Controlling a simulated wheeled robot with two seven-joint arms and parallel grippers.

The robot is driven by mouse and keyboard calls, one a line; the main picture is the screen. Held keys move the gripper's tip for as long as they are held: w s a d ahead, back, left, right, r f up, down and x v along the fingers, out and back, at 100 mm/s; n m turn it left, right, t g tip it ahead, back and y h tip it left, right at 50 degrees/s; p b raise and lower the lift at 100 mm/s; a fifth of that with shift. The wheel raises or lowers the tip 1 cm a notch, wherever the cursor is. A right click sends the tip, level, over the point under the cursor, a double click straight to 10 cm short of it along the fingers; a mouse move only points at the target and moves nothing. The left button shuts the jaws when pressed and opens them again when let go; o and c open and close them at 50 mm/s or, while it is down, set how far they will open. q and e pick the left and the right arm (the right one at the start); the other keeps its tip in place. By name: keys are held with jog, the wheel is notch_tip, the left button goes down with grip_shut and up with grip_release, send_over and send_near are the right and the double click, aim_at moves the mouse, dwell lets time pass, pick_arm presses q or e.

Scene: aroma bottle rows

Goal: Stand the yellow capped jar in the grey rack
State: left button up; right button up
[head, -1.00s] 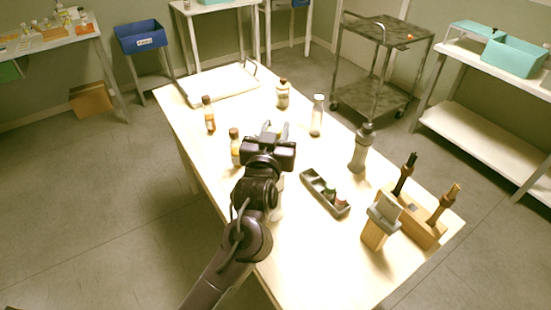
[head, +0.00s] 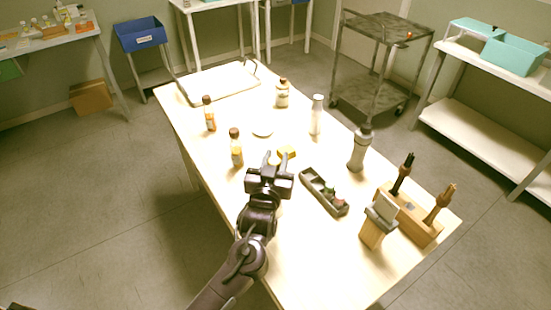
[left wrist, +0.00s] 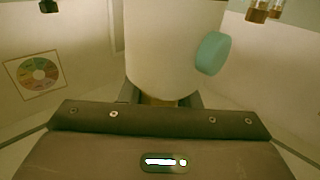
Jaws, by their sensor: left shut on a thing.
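My left gripper (head: 270,160) is over the middle of the table, left of the grey rack, with its fingers shut on the yellow capped jar. In the head view the jar's yellow cap (head: 287,152) shows just beyond the fingers; most of its body is hidden. In the left wrist view a pale cylinder, which looks like the jar (left wrist: 170,50), fills the space ahead of the fingers, with a teal round patch at its right side. The grey rack (head: 309,177) is long and narrow; small green and red capped jars stand in its near end, and its far end looks empty. My right gripper is out of view.
Amber bottles (head: 236,150) stand left of the gripper. A white disc (head: 263,130) lies beyond it. A white bottle (head: 317,115) and grey bottle (head: 359,150) stand beyond the rack. A wooden stand (head: 420,228) is to its right.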

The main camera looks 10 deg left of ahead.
pick_arm(q)
jog(key=o, duration=0.9)
jog(key=shift+f, duration=0.1)
jog(key=shift+o, duration=0.2)
